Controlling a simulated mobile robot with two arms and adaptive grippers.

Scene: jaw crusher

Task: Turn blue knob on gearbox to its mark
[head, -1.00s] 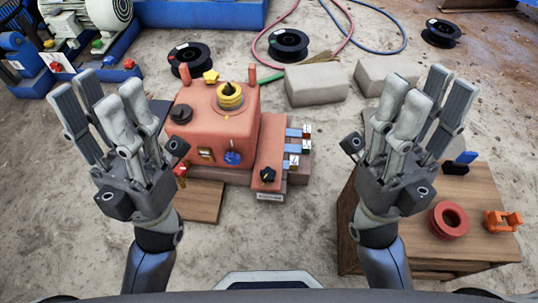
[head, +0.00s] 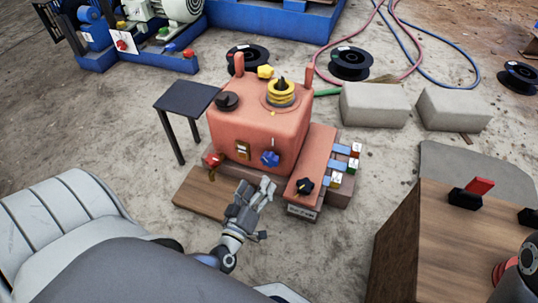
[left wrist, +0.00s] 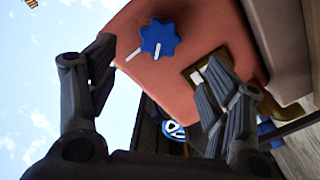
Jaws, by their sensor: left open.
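The gearbox (head: 228,128) is a salmon-red box on the floor ahead. The lobed blue knob (head: 270,159) sits on its front face. In the left wrist view the blue knob (left wrist: 162,34) has a white line pointing down, and a separate white mark (left wrist: 133,55) lies on the casing to its lower left; the two are not lined up. My left gripper (head: 264,188) is open and empty just in front of the knob. In the left wrist view its spread fingers (left wrist: 160,75) stand either side below the knob, apart from it. My right gripper is out of view.
A yellow knob (head: 265,72), black knob (head: 228,101), red valve (head: 213,160) and black star knob (head: 304,186) surround the gearbox. A dark stand (head: 187,98) stands left. A wooden bench (head: 425,225) is at right. Grey blocks (head: 374,105) lie behind.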

